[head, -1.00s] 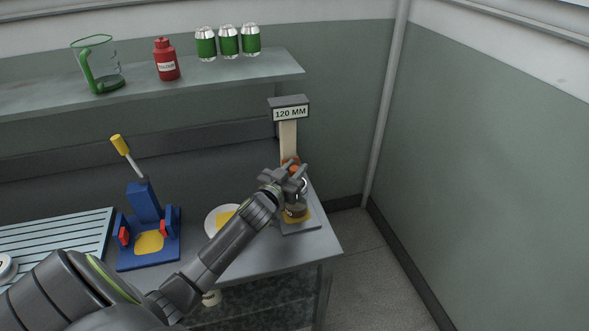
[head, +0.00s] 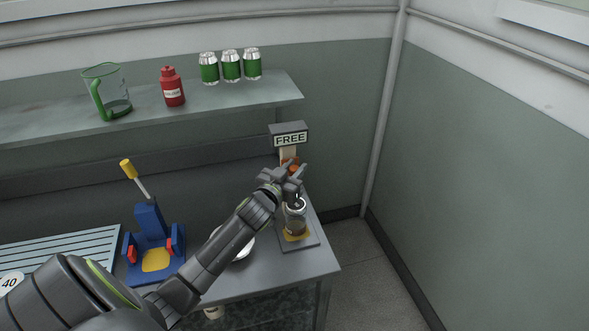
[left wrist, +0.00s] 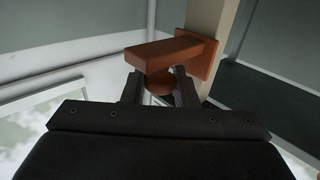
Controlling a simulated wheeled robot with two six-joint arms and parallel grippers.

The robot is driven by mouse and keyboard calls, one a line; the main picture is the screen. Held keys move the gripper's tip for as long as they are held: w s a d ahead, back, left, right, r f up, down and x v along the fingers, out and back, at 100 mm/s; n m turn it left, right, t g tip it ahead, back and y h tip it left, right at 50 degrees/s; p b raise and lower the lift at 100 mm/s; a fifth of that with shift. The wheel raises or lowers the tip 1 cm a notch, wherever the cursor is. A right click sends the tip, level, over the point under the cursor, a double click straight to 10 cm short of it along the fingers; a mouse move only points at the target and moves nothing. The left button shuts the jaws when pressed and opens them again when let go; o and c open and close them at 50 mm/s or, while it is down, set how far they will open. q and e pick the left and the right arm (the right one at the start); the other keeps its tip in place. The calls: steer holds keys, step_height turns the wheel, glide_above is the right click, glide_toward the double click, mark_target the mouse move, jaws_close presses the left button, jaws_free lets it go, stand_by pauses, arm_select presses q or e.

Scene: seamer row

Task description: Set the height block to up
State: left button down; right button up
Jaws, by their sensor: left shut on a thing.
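The height block (left wrist: 170,52) is an orange-brown piece on a cream post (left wrist: 208,25), with an arm reaching out and a round knob (left wrist: 159,86) beneath it in the left wrist view. My left gripper (left wrist: 160,90) is shut on this knob. In the head view the height block (head: 289,163) sits high on the post (head: 287,152), close below a dark sign (head: 289,138) reading FREE. My left gripper (head: 291,175) partly covers it there. My right gripper is not in view.
A glass jar (head: 295,218) stands on the stand's base below my gripper. A blue press (head: 151,222) with a yellow-tipped lever stands left on the bench. A white plate (head: 246,250) is partly behind my arm. A shelf (head: 205,105) above holds a jug, red bottle and cans.

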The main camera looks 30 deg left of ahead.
arm_select(q)
steer(key=c, duration=1.4)
jaws_free()
steer(key=shift+r, duration=0.35)
steer(key=shift+o, duration=1)
steer(key=shift+f, duration=0.1)
steer(key=shift+s+f, duration=0.1)
steer(key=shift+s, duration=0.25)
steer(key=s+d+b, duration=0.1)
steer(key=s+b, duration=0.3)
steer(key=s, duration=1.2)
steer(key=shift+s+d+b, duration=0.2)
steer(key=shift+s+b, duration=0.1)
steer(key=shift+s, duration=0.05)
